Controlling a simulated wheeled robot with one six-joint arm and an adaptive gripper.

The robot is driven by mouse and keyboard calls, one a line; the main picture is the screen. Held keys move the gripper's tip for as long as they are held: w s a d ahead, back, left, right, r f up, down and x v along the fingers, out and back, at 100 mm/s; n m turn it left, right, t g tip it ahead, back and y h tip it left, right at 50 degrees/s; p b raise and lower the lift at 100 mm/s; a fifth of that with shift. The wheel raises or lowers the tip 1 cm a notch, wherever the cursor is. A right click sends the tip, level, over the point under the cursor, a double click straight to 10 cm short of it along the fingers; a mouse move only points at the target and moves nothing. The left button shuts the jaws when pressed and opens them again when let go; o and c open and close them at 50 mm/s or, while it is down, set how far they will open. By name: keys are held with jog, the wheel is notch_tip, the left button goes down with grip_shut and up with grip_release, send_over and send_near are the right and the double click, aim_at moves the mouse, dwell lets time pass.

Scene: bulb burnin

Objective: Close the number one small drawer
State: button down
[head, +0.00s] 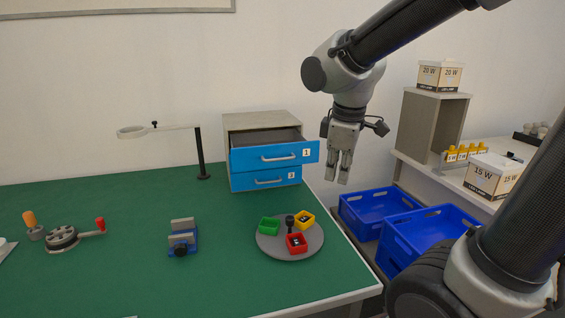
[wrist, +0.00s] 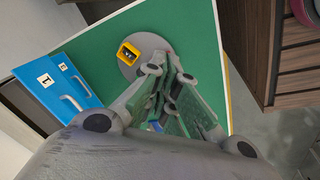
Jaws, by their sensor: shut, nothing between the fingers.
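The small drawer unit (head: 260,121) stands at the back right of the green table in the head view. Its upper blue drawer (head: 243,159), labelled 1, is pulled out, and its dark inside shows above the front. The lower blue drawer (head: 241,184) looks closed. In the wrist view the blue drawer front (wrist: 62,85) with its label and handle is at the left. My gripper (head: 338,178) points down to the right of the drawer, apart from it in the picture. It is shut and empty; it also shows in the wrist view (wrist: 170,125).
A grey turntable (head: 272,245) with green, yellow and red bins is in front of the drawers. A vise (head: 183,237), a ring stand (head: 201,150) and a hand crank (head: 63,238) stand leftward. Blue crates (head: 372,212) are on the right, below table height.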

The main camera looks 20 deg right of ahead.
aim_at(271, 146)
jog(key=w+a+r+n+t, duration=0.1)
jog(key=w+a+n, duration=0.4)
jog(key=n, duration=0.8)
jog(key=w+a+r+n+t, duration=0.1)
jog(key=w+a+n+t, duration=0.1)
jog(key=w+n, duration=0.8)
jog(key=w+f+n, duration=0.2)
jog(key=w+f, duration=0.4)
jog(key=f, duration=0.1)
jog(key=shift+f, duration=0.4)
